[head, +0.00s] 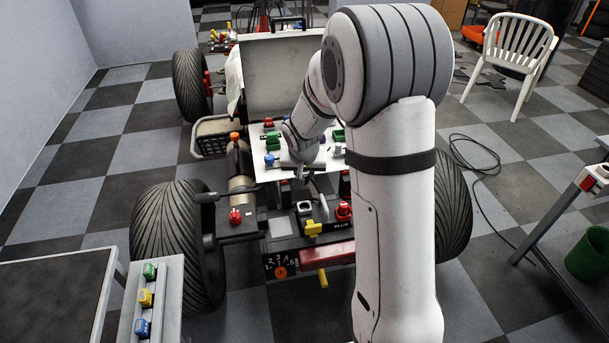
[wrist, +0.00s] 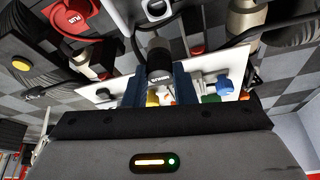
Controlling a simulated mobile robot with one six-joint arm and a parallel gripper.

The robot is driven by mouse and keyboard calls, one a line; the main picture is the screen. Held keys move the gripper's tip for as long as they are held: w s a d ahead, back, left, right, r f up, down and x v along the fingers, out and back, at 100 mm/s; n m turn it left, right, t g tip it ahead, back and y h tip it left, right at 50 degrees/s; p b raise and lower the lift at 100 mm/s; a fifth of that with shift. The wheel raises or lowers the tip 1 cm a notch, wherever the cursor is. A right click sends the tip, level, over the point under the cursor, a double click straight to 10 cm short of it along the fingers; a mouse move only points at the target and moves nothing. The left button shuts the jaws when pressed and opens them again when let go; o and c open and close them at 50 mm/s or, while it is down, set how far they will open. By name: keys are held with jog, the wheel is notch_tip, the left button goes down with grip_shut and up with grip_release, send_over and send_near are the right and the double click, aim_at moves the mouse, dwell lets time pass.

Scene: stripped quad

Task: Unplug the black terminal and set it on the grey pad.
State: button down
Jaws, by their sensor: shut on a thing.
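My gripper (wrist: 160,88) is shut on the black terminal (wrist: 159,66), which sits between its blue finger pads in the wrist view. In the head view my gripper (head: 300,176) is above the front of the stripped quad, and the terminal is too small to make out there. A light grey ring-shaped fitting (head: 305,208) stands in front of and below the gripper, apart from it. I cannot tell whether the terminal still touches its post. A dark grey flat surface (head: 52,285) at the lower left may be the grey pad.
A red terminal (head: 343,211) marked PLUS is right of the grey fitting, with a yellow part (head: 313,228) close by. A white board (head: 265,148) with several coloured connectors lies behind. A narrow tray (head: 174,270) with coloured connectors stands at lower left. The quad's front-left tyre (head: 170,240) stands between.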

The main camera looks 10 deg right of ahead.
aim_at(304, 175)
jog(key=shift+r+p, duration=1.25)
jog(key=shift+r, duration=0.8)
jog(key=shift+a+f, duration=0.1)
jog(key=shift+a+f+b, duration=0.1)
jog(key=shift+a+b, duration=0.2)
jog(key=shift+b, duration=0.2)
jog(key=s+a+b, duration=0.2)
jog(key=a+b, duration=0.2)
jog(key=a, duration=0.3)
jog(key=shift+s+a, duration=0.15)
jog(key=shift+s, duration=0.05)
notch_tip(304, 175, down, 12)
jog(key=b, duration=1.1)
jog(key=shift+b, duration=0.4)
